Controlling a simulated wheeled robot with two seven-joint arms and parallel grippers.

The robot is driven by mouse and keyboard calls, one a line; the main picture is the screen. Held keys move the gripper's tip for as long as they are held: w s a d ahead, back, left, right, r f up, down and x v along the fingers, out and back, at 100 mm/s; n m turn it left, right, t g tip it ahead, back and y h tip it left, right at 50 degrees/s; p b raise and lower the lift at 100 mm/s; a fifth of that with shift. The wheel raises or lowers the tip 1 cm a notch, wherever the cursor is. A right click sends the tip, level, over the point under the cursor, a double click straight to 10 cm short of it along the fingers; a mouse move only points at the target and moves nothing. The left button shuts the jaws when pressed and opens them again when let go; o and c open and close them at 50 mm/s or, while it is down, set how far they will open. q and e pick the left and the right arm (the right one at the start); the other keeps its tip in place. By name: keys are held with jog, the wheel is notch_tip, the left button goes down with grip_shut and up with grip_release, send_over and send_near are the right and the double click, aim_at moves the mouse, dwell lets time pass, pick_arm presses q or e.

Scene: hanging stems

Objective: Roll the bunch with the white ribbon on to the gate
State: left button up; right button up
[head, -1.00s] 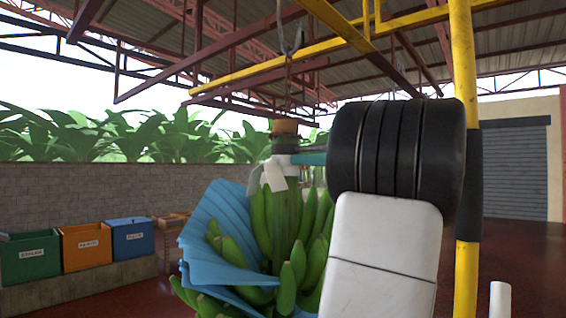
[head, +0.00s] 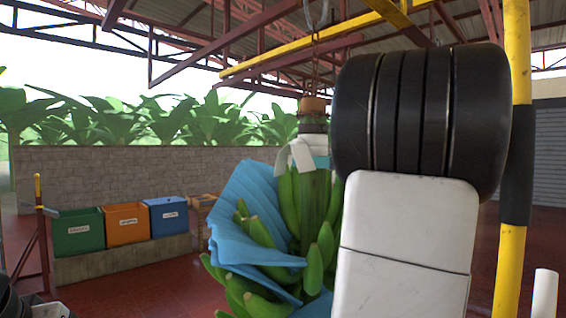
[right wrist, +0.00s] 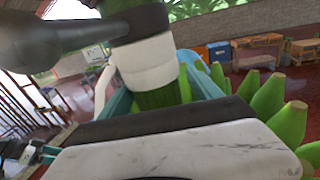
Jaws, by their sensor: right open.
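A green banana bunch (head: 313,200) with a blue sheet (head: 248,225) about it hangs upright by its stem from a hook and chain (head: 316,45). A white ribbon (head: 301,152) is tied round the stem and hangs in loose ends. It also shows in the right wrist view (right wrist: 150,62). There my right gripper (right wrist: 160,92) is open, with its teal fingers on either side of the stem below the ribbon; contact is unclear. In the head view my right arm hides that gripper and the bunch's right side. My left gripper seems to show, small, in the right wrist view (right wrist: 42,152).
A yellow overhead rail (head: 290,57) runs above the bunch. A yellow and black post (head: 515,150) stands close at the right. Green, orange and blue bins (head: 125,222) stand by the back wall at the left. The red floor (head: 150,280) is open there.

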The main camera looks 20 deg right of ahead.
jog(key=shift+x, duration=1.2)
grip_shut()
